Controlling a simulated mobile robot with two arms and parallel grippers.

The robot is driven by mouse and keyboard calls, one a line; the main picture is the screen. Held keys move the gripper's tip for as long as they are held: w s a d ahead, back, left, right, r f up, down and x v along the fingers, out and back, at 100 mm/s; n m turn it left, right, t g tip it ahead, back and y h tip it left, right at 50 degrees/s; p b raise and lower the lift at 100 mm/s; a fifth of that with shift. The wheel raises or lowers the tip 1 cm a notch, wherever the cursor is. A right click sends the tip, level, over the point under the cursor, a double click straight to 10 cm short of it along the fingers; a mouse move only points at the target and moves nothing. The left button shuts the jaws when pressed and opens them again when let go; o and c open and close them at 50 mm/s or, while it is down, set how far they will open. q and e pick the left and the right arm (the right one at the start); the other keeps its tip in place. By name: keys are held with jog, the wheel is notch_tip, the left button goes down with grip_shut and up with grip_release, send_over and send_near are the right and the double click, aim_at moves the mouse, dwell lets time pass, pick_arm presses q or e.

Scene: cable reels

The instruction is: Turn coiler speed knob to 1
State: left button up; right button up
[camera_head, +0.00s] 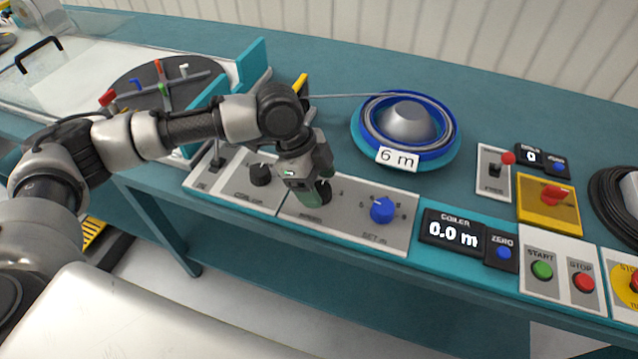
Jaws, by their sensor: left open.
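A grey control panel (350,224) runs along the front edge of the teal bench. My left gripper (313,194) is open and points down at the left part of this panel, over a printed label that I cannot read fully. I cannot tell whether the fingers touch a knob. A blue knob (382,210) marked SET stands right of the gripper, and a black knob (260,174) stands left of it. My right gripper is not in view.
The COILER display (454,233) reads 0.0 m, with a blue ZERO button (504,252) beside it. Green START (542,270) and red STOP (584,282) buttons are further right. A blue reel (448,143) with a "6 m" tag (397,159) lies behind the panel.

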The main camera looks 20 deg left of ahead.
pick_arm(q)
jog(key=shift+d+f, duration=0.15)
jog(key=shift+f, duration=0.2)
jog(key=shift+c, duration=0.6)
jog(key=c, duration=0.8)
jog(key=shift+r+p, duration=0.15)
jog(key=shift+p, duration=0.45)
jog(key=n+t+p, duration=0.1)
jog(key=n+p, duration=0.2)
jog(key=p, duration=0.2)
jog(key=n+t+y+p, duration=0.1)
jog(key=n+p, duration=0.2)
jog(key=p, duration=0.2)
jog(key=n+t+p, duration=0.1)
jog(key=n+p, duration=0.2)
jog(key=p, duration=0.2)
jog(key=shift+s+d+r+n, duration=0.1)
jog(key=shift+s+r+n, duration=0.1)
jog(key=shift+n, duration=0.2)
jog(key=shift+f+n+t+y+p, duration=0.25)
jog(key=shift+n+t+y+p, duration=0.25)
jog(key=shift+n+p, duration=0.8)
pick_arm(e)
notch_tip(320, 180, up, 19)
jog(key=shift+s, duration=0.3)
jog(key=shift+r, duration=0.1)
